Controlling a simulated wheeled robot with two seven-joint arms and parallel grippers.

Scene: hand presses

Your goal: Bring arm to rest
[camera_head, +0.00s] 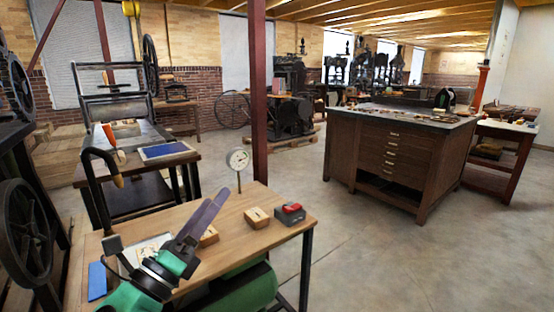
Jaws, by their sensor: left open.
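My left gripper (205,216) is over the near wooden table (229,250). Its two long grey fingers point up and to the right and are empty. Its green and black arm comes in from the bottom left. The fingers partly cover a small wooden block (209,237) behind them. My right gripper does not show.
The table holds a dial gauge on a stand (239,162), a wooden block (257,217), a red and grey item (290,213) and a blue item (97,281). A red post (259,90) rises behind. A drawer cabinet (392,160) stands right; floor between is clear.

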